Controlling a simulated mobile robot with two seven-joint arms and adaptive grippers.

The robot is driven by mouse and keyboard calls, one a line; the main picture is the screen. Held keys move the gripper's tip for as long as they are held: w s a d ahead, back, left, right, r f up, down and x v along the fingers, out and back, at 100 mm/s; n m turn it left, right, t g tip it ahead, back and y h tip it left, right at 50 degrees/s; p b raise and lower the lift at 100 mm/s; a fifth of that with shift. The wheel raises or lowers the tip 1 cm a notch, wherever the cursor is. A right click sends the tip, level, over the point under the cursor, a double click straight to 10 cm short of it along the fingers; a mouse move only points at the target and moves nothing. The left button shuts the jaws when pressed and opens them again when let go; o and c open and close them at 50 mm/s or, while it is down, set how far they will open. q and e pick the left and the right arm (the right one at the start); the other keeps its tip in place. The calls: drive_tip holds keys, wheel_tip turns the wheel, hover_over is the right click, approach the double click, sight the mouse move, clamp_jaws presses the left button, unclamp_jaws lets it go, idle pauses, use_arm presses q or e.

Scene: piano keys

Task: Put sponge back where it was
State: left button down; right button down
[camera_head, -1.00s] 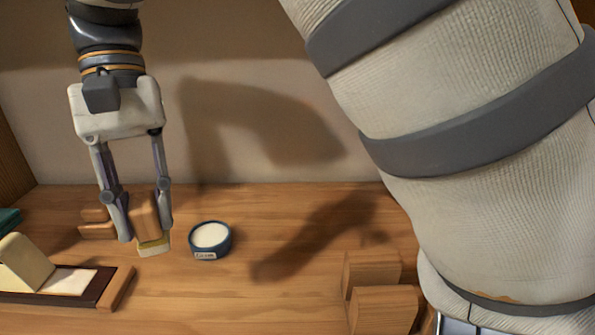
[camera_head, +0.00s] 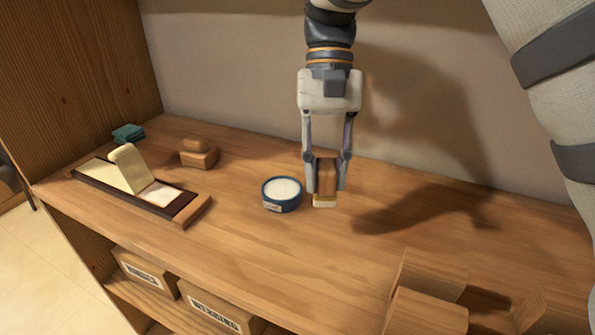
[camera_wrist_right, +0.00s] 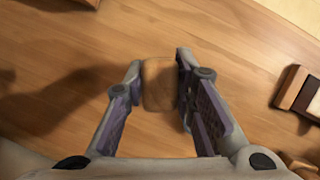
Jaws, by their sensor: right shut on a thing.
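My right gripper (camera_head: 326,186) is shut on the sponge (camera_head: 324,202), a brown block with a pale yellow underside. It holds the sponge upright, just right of a blue tub of white stuff (camera_head: 281,194). The sponge is close to the table top; I cannot tell whether it touches. In the right wrist view the two fingers (camera_wrist_right: 158,85) stand on either side of the brown block (camera_wrist_right: 158,84), and its underside is hidden. My left gripper is not in view.
A dark tray (camera_head: 186,207) with pale keys lies at the left of the table (camera_head: 250,245). A wooden block (camera_head: 199,157) and teal cloths (camera_head: 128,133) are behind it. Wooden stands (camera_head: 428,308) are at front right. Labelled boxes (camera_head: 220,310) sit on a shelf below.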

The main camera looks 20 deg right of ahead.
sight(333, 195)
drive_tip(key=shift+w+d+f, duration=0.15)
drive_tip(key=shift+d+f, duration=0.25)
drive_tip(key=shift+f, duration=0.1)
drive_tip(key=shift+w+d+f, duration=0.15)
drive_tip(key=shift+d+f, duration=0.2)
drive_tip(key=shift+f, duration=0.15)
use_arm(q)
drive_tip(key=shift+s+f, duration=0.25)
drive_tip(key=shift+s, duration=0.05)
use_arm(e)
drive_tip(key=shift+w+d+f, duration=0.1)
drive_tip(key=shift+d+f, duration=0.1)
drive_tip(key=shift+f, duration=0.75)
drive_tip(key=shift+w+d+f, duration=0.1)
drive_tip(key=shift+d+f, duration=0.1)
drive_tip(key=shift+f, duration=0.75)
drive_tip(key=shift+s+f, duration=0.15)
drive_tip(key=c, duration=1.3)
unclamp_jaws()
drive_tip(key=shift+c, duration=0.2)
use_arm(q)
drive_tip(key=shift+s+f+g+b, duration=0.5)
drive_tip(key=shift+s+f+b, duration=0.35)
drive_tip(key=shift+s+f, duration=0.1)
use_arm(e)
drive_tip(key=v, duration=1.2)
